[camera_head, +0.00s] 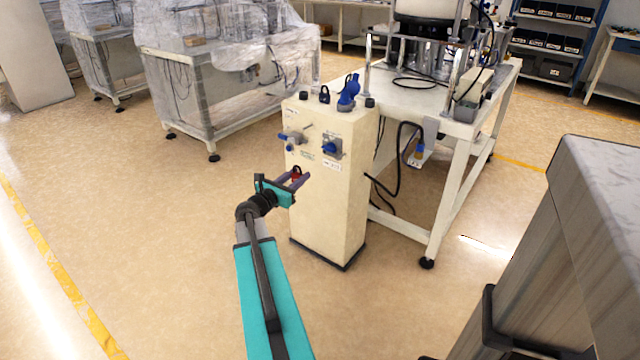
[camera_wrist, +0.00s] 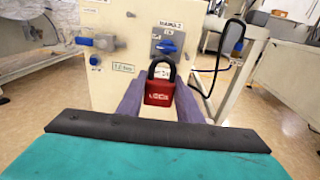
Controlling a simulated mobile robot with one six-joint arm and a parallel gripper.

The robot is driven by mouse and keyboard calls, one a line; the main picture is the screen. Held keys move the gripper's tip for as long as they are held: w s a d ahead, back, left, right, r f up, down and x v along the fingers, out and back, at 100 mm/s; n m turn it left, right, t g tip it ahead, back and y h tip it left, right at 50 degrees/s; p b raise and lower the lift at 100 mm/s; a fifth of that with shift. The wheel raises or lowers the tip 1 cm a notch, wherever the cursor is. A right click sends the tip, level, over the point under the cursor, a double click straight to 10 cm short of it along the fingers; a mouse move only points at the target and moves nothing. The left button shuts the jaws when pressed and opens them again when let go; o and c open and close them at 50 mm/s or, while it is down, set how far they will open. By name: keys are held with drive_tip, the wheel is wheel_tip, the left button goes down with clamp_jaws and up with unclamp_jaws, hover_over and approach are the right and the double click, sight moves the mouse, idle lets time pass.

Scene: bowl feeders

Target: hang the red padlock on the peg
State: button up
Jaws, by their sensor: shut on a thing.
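The red padlock (camera_wrist: 160,93) is upright with its dark shackle on top, between the two purple fingers of my gripper (camera_wrist: 160,103) in the wrist view. In the head view it is a small red patch (camera_head: 297,173) at my gripper (camera_head: 296,180), partly hidden by the fingers. My gripper is shut on it and holds it in front of the cream cabinet (camera_head: 327,215). A short thin dark peg (camera_head: 308,127) sticks out of the cabinet's front, above the padlock. It seems to show as a small dark stub in the wrist view (camera_wrist: 130,14), left of the shackle.
A black hose (camera_head: 397,170) hangs at right. Floor to the left is clear.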

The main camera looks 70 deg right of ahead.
drive_tip(key=s+d+f+m+g+b, duration=0.1)
drive_tip(key=s+d, duration=0.3)
drive_tip(key=s, duration=0.3)
drive_tip(key=shift+d+f+g, duration=0.2)
drive_tip(key=shift+f+g, duration=0.1)
drive_tip(key=shift+f, duration=0.05)
drive_tip(key=shift+d, duration=0.15)
drive_tip(key=shift+x, duration=2.6)
drive_tip(key=shift+x, duration=2.55)
idle(1.7)
